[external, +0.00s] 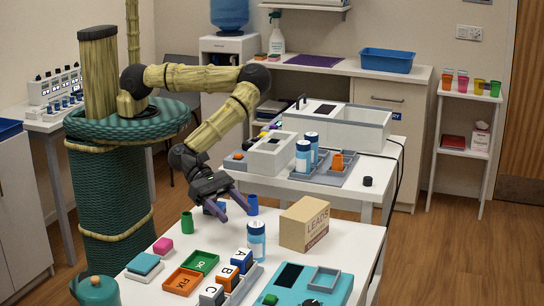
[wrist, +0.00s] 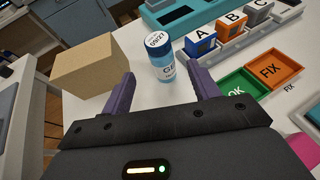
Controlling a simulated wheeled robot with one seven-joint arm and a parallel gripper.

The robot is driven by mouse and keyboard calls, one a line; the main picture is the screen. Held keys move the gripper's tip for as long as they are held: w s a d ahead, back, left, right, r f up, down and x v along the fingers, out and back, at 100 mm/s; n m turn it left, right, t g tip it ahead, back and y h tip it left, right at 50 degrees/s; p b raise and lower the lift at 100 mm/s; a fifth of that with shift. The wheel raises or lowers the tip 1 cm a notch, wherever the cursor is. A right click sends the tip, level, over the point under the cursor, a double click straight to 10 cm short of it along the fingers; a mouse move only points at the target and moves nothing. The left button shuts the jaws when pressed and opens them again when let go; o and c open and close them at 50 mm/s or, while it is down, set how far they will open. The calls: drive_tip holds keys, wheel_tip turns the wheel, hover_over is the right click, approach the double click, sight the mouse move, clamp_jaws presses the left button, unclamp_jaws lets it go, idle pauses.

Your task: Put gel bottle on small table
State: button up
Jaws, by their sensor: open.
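In the wrist view the gel bottle (wrist: 162,60) stands just ahead of my gripper, between the lines of the two purple fingers. My gripper (external: 232,204) is open and empty, above the front table and to the left of the bottle; I see no contact. Two similar blue bottles (external: 303,157) stand on the white middle table (external: 340,197) behind. A small white stand (external: 465,97) with coloured cups is at the far right. I cannot tell which is the small table.
A cardboard box (external: 303,228) stands close right of the bottle. Letter blocks (external: 242,260) in a grey tray, green and orange trays (external: 182,280) and a teal device (external: 310,285) fill the front. The floor at right is clear.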

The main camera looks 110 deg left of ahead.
drive_tip(key=v, duration=0.2)
drive_tip(key=shift+s+a+r, duration=0.1)
drive_tip(key=shift+s+a, duration=0.05)
drive_tip(key=shift+s, duration=0.1)
idle(0.4)
drive_tip(key=s+a+r+m+g+y, duration=0.1)
drive_tip(key=s+a+r+m+g, duration=0.2)
drive_tip(key=a+m, duration=0.6)
drive_tip(key=s+a+r+m+g+y, duration=0.2)
drive_tip(key=s+a+r+m, duration=0.5)
drive_tip(key=m, duration=0.5)
drive_tip(key=s+a+r+m+g+y, duration=0.2)
drive_tip(key=s+a+r+m+g, duration=0.2)
drive_tip(key=a+m, duration=0.6)
drive_tip(key=shift+s+a+r+m+g, duration=0.3)
drive_tip(key=shift+s+a+r+g, duration=0.1)
drive_tip(key=shift+s+a+r, duration=0.15)
